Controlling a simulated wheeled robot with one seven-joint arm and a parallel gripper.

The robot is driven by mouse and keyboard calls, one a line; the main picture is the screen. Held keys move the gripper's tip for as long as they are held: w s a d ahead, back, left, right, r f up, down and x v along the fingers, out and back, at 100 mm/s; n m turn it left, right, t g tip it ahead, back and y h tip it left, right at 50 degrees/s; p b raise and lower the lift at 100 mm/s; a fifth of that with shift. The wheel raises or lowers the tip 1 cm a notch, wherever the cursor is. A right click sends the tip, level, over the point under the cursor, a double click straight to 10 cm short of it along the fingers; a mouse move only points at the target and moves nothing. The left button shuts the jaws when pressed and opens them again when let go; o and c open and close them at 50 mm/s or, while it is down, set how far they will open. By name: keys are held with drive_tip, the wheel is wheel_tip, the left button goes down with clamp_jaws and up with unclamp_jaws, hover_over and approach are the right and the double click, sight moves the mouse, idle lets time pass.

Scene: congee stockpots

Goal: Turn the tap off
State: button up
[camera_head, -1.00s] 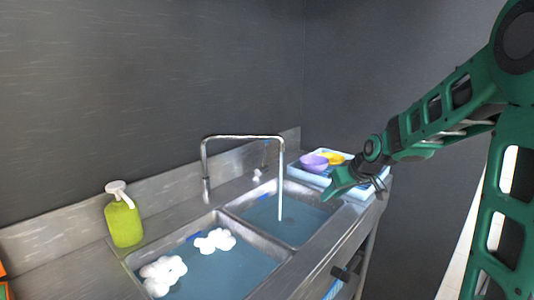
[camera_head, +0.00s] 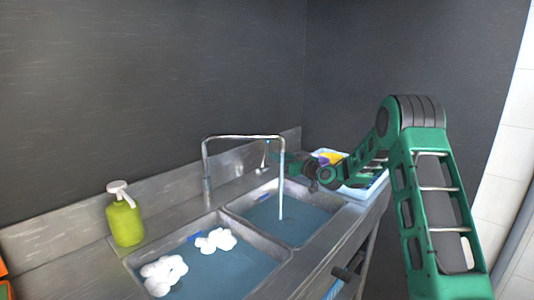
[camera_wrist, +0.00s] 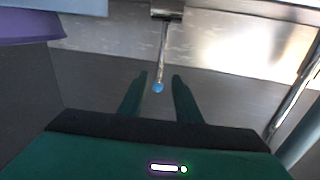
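The metal tap spout (camera_head: 243,137) arches over the double sink, and a stream of water (camera_head: 281,188) falls from it into the right basin (camera_head: 290,215). The tap handle (camera_head: 265,153) is a thin metal lever behind the right basin. In the wrist view the lever (camera_wrist: 162,52) ends in a blue tip (camera_wrist: 158,87) that lies between my two green fingers. My gripper (camera_wrist: 160,80) is open, with a gap on both sides of the tip. In the head view my gripper (camera_head: 277,158) is beside the lever, behind the water stream, partly hidden.
A green soap bottle (camera_head: 124,220) stands at left. White foam (camera_head: 215,240) floats in the left basin (camera_head: 236,268).

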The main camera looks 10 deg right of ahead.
sight(266, 149)
drive_tip(key=x, duration=0.9)
drive_tip(key=shift+w+a+f, duration=0.1)
drive_tip(key=shift+w+a, duration=0.05)
drive_tip(key=shift+w, duration=0.2)
clamp_jaws()
